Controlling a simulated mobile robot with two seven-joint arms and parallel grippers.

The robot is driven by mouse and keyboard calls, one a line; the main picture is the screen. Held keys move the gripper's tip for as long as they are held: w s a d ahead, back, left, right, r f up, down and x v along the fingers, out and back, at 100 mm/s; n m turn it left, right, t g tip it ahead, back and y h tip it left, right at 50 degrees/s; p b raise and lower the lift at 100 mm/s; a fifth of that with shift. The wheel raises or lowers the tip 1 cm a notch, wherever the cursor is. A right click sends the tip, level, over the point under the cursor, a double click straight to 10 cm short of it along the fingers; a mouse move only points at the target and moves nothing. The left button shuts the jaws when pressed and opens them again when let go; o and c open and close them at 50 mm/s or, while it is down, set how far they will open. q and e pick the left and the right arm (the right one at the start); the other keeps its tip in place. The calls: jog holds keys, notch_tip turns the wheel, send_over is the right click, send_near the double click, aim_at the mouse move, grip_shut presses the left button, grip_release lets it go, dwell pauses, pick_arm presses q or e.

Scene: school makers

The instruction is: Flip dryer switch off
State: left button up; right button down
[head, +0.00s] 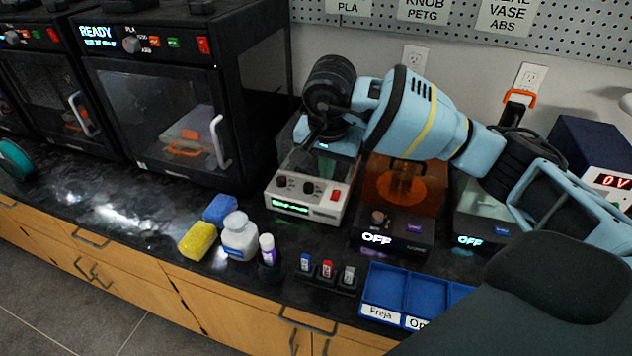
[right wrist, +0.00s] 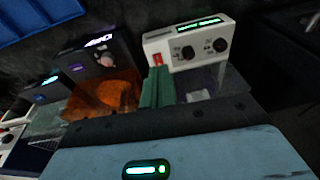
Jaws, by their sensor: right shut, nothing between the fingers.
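The dryer (head: 308,196) is a white box with two dark knobs, a lit green display and a red switch (head: 336,195) on its sloped front. It also shows upside down in the right wrist view (right wrist: 190,62), with the red switch (right wrist: 157,60) beside the knobs. My right gripper (head: 322,135) is over the back of the dryer in the head view. In the right wrist view its green fingers (right wrist: 158,70) are together and empty, with tips close to the red switch. I cannot tell whether they touch it. My left gripper is not in view.
An orange-windowed device (head: 396,230) reading OFF stands right of the dryer, and another OFF device (head: 480,240) beyond it. A black printer (head: 170,110) stands left. In front are a yellow sponge (head: 197,241), a white bottle (head: 240,240) and a blue tray (head: 385,280).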

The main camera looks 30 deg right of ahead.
jog(key=shift+t+h, duration=0.3)
jog(key=shift+h, duration=0.6)
jog(key=w+d+r, duration=0.1)
jog(key=d+r, duration=0.1)
jog(key=r, duration=0.1)
jog(key=shift+w+d, duration=0.35)
send_near(337, 191)
jog(key=x, duration=0.5)
jog(key=shift+w+d+f, duration=0.15)
jog(key=shift+d+f, duration=0.05)
jog(key=shift+f, duration=0.5)
jog(key=shift+f, duration=0.1)
